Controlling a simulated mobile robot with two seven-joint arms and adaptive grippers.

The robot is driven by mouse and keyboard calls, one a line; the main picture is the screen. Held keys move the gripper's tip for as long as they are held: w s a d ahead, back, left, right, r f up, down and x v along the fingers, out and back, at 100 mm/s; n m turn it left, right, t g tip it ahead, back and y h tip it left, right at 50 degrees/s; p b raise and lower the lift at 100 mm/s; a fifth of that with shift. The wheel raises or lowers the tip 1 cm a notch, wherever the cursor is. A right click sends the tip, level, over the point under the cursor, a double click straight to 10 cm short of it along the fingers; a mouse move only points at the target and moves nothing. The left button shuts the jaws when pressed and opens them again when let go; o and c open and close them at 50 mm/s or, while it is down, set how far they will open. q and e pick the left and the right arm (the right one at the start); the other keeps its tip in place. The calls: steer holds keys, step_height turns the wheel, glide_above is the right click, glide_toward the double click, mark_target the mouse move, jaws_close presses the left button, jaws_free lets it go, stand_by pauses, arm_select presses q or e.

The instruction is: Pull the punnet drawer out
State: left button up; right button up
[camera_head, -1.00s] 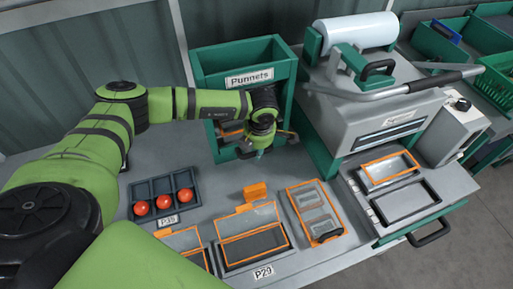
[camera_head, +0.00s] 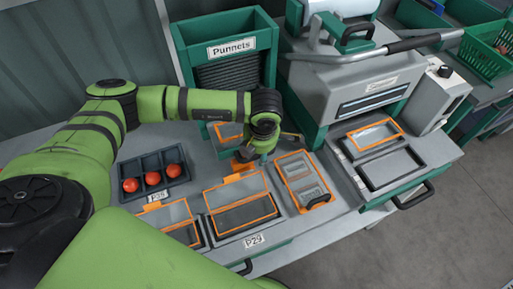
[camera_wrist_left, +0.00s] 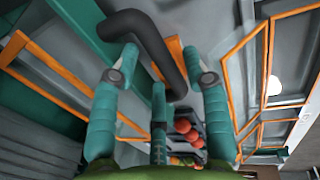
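The punnet drawer (camera_head: 211,136) stands out from the foot of the green dispenser labelled "Punnets" (camera_head: 205,67). An orange-rimmed punnet (camera_head: 228,130) shows in it. My left gripper (camera_head: 254,153) is in front of the drawer and hides part of its front. In the left wrist view, the dark bent handle (camera_wrist_left: 150,38) runs between the spread fingers of the left gripper (camera_wrist_left: 163,68). A gap shows between the handle and the right-hand finger. Whether the other fingers touch it is unclear. My right gripper is not in view.
A dark tray (camera_head: 178,181) with red tomatoes is at the left on the bench. Orange-rimmed punnets sit in a holder marked P29 (camera_head: 255,241). Another orange-framed holder (camera_head: 320,202) is beside it. A grey sealing machine (camera_head: 345,85) stands at the right.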

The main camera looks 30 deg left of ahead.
arm_select(q)
steer(key=shift+w+a, duration=0.1)
step_height(320, 180, up, 12)
steer(key=s+d, duration=0.1)
steer(key=shift+s+d+f, duration=0.15)
steer(key=shift+s+d, duration=0.15)
steer(key=shift+d, duration=0.1)
stand_by(0.5)
